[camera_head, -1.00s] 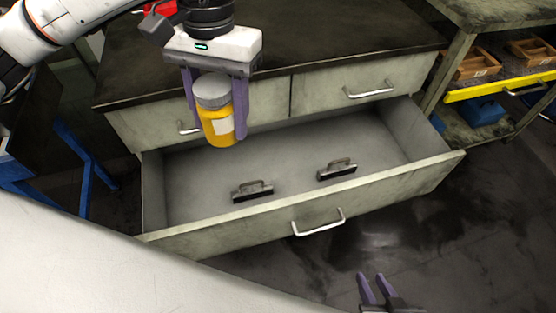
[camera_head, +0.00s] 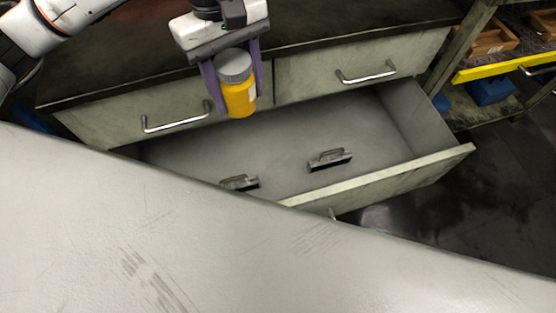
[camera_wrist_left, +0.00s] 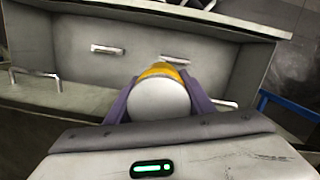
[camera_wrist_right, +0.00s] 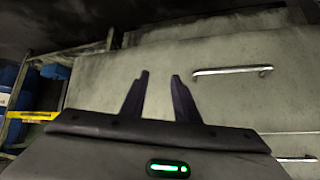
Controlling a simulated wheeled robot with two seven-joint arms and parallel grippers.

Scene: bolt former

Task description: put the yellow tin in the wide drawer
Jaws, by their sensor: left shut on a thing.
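In the left wrist view the tin (camera_wrist_left: 158,100) sits between the purple fingers, lid toward the camera, with the wide drawer (camera_wrist_left: 190,14) beyond. My right gripper shows only in the right wrist view (camera_wrist_right: 161,78); its fingers are apart with nothing between them, facing a grey cabinet front.
My pale body hides the drawer's near left part. A shelf with a yellow edge (camera_head: 500,66) and wooden boxes (camera_head: 490,40) stands at the right.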

